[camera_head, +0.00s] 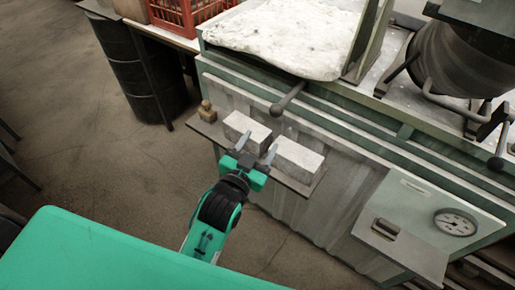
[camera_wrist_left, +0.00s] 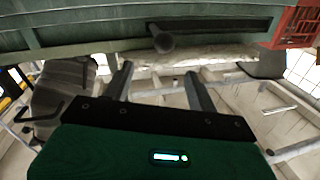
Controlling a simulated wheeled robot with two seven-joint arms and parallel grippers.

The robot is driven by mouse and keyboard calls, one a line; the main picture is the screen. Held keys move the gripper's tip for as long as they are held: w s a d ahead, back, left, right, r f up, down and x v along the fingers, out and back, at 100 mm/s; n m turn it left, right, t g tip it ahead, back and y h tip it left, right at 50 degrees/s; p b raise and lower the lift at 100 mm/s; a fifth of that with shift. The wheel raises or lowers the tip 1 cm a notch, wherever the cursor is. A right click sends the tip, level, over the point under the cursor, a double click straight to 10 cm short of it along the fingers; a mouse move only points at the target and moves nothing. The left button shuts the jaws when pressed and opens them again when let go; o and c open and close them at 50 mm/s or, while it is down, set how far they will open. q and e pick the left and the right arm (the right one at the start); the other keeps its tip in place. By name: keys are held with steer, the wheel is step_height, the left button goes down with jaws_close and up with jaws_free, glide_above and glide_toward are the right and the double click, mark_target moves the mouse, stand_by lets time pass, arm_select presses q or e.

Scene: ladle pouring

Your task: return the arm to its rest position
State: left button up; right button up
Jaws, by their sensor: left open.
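My left gripper (camera_head: 258,142) is open, with its two fingers apart and nothing seen between them. In the head view it appears over the front of a small shelf, in front of two pale grey blocks, a left block (camera_head: 246,129) and a right block (camera_head: 298,160). I cannot tell whether it touches either block. My left arm (camera_head: 216,207) reaches up to it from the lower left. In the left wrist view, the open fingers (camera_wrist_left: 158,70) point towards the green machine, with empty space between them. My right gripper is not in view.
A lever with a round knob (camera_head: 277,110) sticks out of the green machine near my left gripper; it also shows in the left wrist view (camera_wrist_left: 163,42). A dark pot (camera_head: 455,62) stands at upper right. A black barrel (camera_head: 138,70) stands at left. The floor (camera_head: 90,155) at left is clear.

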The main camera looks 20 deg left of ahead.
arm_select(q)
steer(key=shift+s, duration=0.25)
stand_by(0.3)
step_height(320, 180, down, 24)
steer(key=d+g, duration=0.1)
steer(key=g, duration=0.4)
steer(key=s+a+f+g, duration=0.1)
steer(key=s+f+g, duration=0.15)
steer(key=f, duration=0.65)
steer(key=s+a+f+g, duration=0.1)
steer(key=s+f, duration=0.3)
steer(key=f, duration=0.4)
steer(key=s+a+f+g+y, duration=0.1)
steer(key=s+a+f+g, duration=0.15)
steer(key=s+f, duration=0.6)
steer(key=s+a+f+g+y, duration=0.1)
steer(key=s+a+f+g, duration=0.15)
steer(key=s+f, duration=0.65)
steer(key=s+a+f+g, duration=0.1)
steer(key=s+a+f, duration=0.2)
steer(key=s, duration=0.5)
steer(key=s+a+f+n+g, duration=0.1)
steer(key=s+a+f, duration=0.3)
steer(key=s, duration=0.5)
steer(key=shift+a+f+n+g+y, duration=0.3)
steer(key=shift+f+g+y, duration=0.1)
steer(key=shift+f+g, duration=0.25)
